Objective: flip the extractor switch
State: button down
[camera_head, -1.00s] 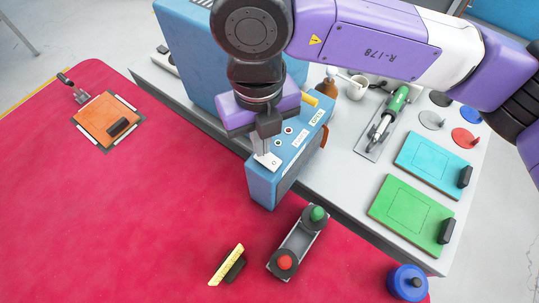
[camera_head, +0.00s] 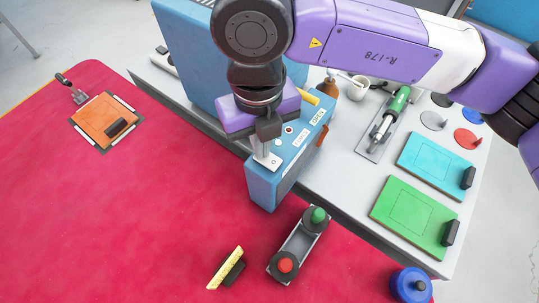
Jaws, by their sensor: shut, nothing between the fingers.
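A blue control box (camera_head: 264,193) stands at the edge of the grey workbench. Its top carries small round buttons or lamps and labels, one reading OPEN. A white plate (camera_head: 268,161) with a small dark mark, likely the extractor switch, sits at the near left end of the top. My gripper (camera_head: 262,155) is shut and empty, pointing down at this plate. The fingertips are at or just above it; I cannot tell whether they touch. The gripper hides part of the plate, and the switch's position cannot be made out.
A large blue cabinet (camera_head: 195,60) stands behind the gripper. The mat's middle is clear.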

jog(key=shift+r+p, duration=1.45)
jog(key=shift+r, duration=2)
